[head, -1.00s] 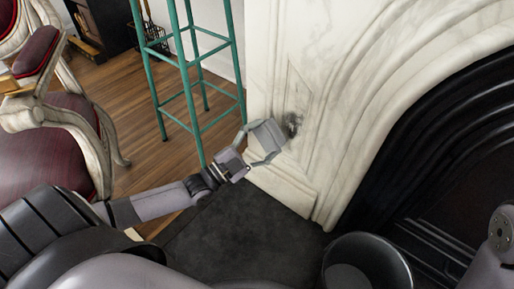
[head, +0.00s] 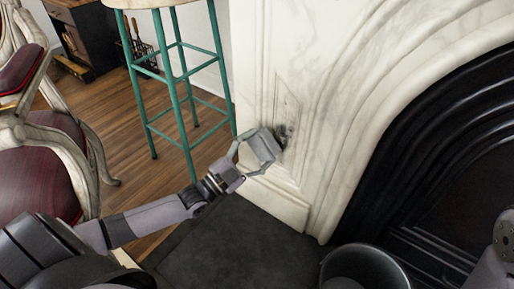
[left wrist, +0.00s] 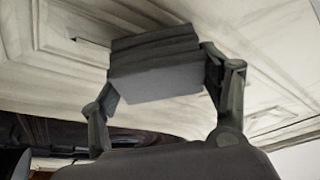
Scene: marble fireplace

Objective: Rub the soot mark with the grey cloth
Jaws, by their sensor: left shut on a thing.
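The grey cloth (head: 264,146), a folded block, is held between the fingers of my left gripper (head: 256,151). The left gripper is shut on it. The dark soot mark (head: 283,132) is a smudge on the white marble fireplace surround (head: 300,95). The cloth is at the mark's lower left and covers part of it in the head view; I cannot tell if it touches the marble. In the left wrist view the cloth (left wrist: 155,78) sits between both fingers, in front of the marble, and no soot shows clearly. My right gripper is out of view.
A teal stool (head: 165,85) stands left of the fireplace. A carved armchair (head: 45,150) is at the far left. A dark bucket (head: 365,268) stands on the dark hearth (head: 240,245). The black firebox arch (head: 430,150) is at right.

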